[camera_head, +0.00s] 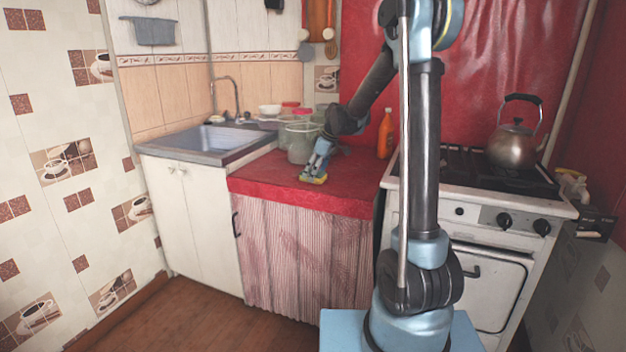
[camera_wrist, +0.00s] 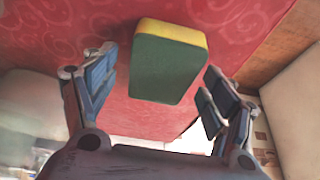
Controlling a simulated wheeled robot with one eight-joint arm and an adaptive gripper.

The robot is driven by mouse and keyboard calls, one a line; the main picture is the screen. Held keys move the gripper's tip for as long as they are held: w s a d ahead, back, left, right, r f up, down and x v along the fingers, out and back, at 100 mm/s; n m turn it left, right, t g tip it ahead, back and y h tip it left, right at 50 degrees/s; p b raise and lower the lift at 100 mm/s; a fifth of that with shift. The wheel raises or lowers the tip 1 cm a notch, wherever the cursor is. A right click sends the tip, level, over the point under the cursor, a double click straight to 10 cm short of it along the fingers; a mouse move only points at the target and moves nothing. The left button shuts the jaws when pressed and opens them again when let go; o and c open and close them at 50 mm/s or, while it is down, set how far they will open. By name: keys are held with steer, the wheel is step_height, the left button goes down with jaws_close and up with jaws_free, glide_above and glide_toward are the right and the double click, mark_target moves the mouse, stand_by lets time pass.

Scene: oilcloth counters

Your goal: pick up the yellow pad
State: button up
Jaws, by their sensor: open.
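The yellow pad (camera_wrist: 167,65) is a small block with a yellow layer and a dark green layer, and it lies on the red oilcloth counter (camera_wrist: 232,22). In the wrist view it sits between the two fingers of my open gripper (camera_wrist: 160,98), with a gap on both sides. In the head view my gripper (camera_head: 315,172) is down at the counter's front edge, and the pad shows as a small yellow patch (camera_head: 313,180) at the fingertips. Most of the pad is hidden by the gripper there.
Glass jars (camera_head: 300,143) stand just behind my gripper, and an orange bottle (camera_head: 385,134) stands farther right. A sink (camera_head: 215,140) is to the left. A stove with a metal kettle (camera_head: 512,147) is to the right. The red counter has bare room right of the gripper.

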steer(key=c, duration=0.8)
step_height(320, 180, up, 18)
steer(key=shift+r, duration=0.25)
stand_by(0.4)
steer(key=shift+o, duration=0.5)
